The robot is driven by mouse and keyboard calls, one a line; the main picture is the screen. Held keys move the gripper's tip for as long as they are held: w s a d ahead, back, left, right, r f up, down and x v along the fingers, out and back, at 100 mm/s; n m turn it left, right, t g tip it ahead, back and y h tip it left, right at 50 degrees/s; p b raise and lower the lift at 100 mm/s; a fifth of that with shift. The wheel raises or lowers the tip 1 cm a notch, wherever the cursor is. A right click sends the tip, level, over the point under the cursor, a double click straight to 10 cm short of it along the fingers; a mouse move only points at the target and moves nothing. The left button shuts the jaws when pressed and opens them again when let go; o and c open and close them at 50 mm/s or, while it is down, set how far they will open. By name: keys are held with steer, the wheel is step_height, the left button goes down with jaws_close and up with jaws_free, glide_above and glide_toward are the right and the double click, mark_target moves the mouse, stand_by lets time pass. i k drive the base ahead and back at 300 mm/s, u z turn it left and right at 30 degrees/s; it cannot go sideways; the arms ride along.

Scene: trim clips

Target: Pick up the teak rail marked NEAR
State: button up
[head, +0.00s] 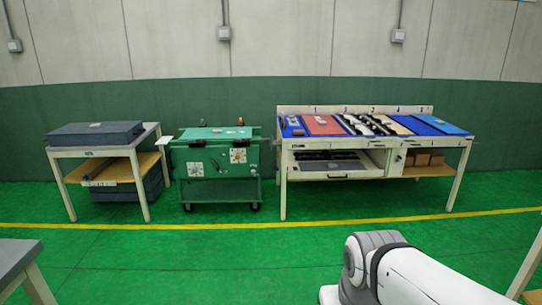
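I cannot pick out a teak rail or any NEAR marking at this size. Long, thin dark pieces lie in the open drawer (335,166) under the long workbench (292,173), and dark and pale pieces lie on its top. None of these is clear enough to name as the rail. My arm shows at the bottom right, but my gripper is out of view.
A green wheeled cart (215,188) stands between the left table and the workbench. Brown boxes (428,159) sit on the bench's right lower shelf. Table corners intrude at the lower left (15,262) and right edge. The green floor (200,265) is clear in the middle.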

mark_target(364, 122)
steer(key=u, duration=0.05)
steer(key=i, duration=1.55)
steer(key=z, duration=0.3)
steer(key=i, duration=1.6)
steer(key=z, duration=0.45)
steer(key=i, duration=0.8)
steer(key=z, duration=0.7)
steer(key=i, duration=2.15)
steer(key=z, duration=0.35)
